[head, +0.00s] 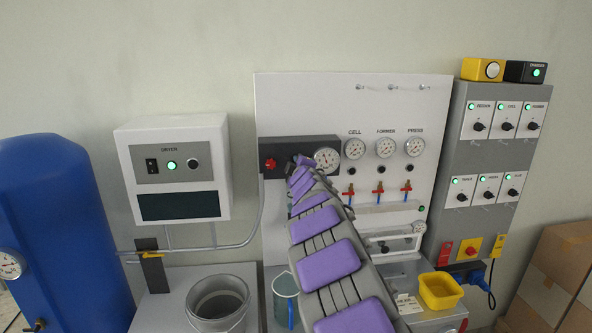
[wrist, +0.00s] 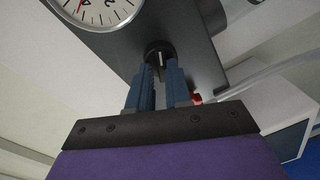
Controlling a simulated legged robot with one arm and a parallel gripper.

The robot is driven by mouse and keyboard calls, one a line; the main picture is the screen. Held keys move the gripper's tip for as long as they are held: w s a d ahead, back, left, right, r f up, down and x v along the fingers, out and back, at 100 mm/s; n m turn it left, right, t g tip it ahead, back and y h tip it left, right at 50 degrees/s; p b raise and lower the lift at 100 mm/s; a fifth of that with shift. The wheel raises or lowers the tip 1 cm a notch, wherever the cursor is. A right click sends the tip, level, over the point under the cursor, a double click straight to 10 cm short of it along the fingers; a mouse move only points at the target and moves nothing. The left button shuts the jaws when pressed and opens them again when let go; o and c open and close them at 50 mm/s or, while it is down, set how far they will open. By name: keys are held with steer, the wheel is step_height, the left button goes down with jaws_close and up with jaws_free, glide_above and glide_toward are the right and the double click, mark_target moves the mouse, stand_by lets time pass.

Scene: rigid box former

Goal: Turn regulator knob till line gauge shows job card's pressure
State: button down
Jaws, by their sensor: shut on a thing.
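The black regulator knob (wrist: 159,54) sits on the dark block (wrist: 190,40) in the wrist view, with a pale mark on it. My gripper (wrist: 160,75) has its two blue fingers on either side of it and is shut on it. In the head view my gripper (head: 303,160) is at the dark block, and my arm hides the knob. The large line gauge (head: 327,158) is right of my gripper. Its dial (wrist: 98,8) is cut off in the wrist view; its needle is partly seen, but the reading is unclear. A small white card (head: 407,304) lies on the bench, its text too small to read.
A red knob (head: 270,164) sits at the block's left end. Smaller gauges (head: 386,147) and red-handled valves (head: 378,189) are right of my arm. A dryer box (head: 175,165) hangs left, above a bucket (head: 218,300). A yellow bin (head: 440,290) stands at right.

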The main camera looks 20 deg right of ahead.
steer(key=shift+d+f+n+b, duration=0.15)
steer(key=shift+n+b, duration=0.3)
steer(key=shift+n, duration=0.55)
steer(key=c, duration=1)
jaws_free()
steer(key=shift+s, duration=0.1)
steer(key=shift+c, duration=0.2)
steer(key=shift+o, duration=0.7)
steer(key=shift+r, duration=0.2)
steer(key=shift+c, duration=0.2)
steer(key=shift+d+r, duration=0.1)
steer(key=shift+c, duration=0.5)
